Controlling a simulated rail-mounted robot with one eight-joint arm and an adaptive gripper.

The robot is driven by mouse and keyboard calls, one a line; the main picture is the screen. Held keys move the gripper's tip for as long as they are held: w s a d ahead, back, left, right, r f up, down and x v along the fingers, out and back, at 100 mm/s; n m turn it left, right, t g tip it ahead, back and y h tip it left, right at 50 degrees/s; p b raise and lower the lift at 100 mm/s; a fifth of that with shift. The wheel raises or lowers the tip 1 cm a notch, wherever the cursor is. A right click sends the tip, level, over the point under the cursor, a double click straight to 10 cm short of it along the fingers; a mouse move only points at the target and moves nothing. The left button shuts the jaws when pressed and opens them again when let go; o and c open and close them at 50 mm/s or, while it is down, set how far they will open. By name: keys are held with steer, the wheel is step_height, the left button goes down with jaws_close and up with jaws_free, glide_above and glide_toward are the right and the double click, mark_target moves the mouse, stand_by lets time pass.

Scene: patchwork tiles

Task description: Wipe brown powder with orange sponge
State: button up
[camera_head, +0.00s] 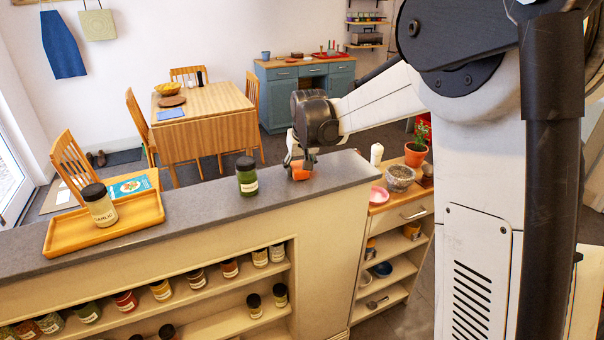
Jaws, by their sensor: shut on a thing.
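My gripper (301,160) points down at the grey counter top (211,205), near its right end. It is shut on the orange sponge (300,174), which is at the counter surface. Whether the sponge touches the surface is hard to tell. I cannot make out any brown powder; the gripper and sponge hide part of the counter there.
A green-filled jar (247,178) stands just left of the gripper. A lower wooden unit (405,196) stands at the right. The counter between jar and tray is clear.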

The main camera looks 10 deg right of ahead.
mark_target(295, 161)
steer(key=shift+w+a+f, duration=0.15)
steer(key=shift+w+f, duration=0.05)
steer(key=shift+w, duration=0.6)
steer(key=shift+w+a+r, duration=0.1)
steer(key=shift+w+r, duration=0.05)
steer(key=shift+w, duration=0.25)
steer(key=shift+w+f, duration=0.2)
steer(key=shift+w, duration=0.15)
steer(key=shift+w+r+p, duration=0.1)
steer(key=shift+r+p, duration=1.5)
steer(key=shift+r, duration=2.4)
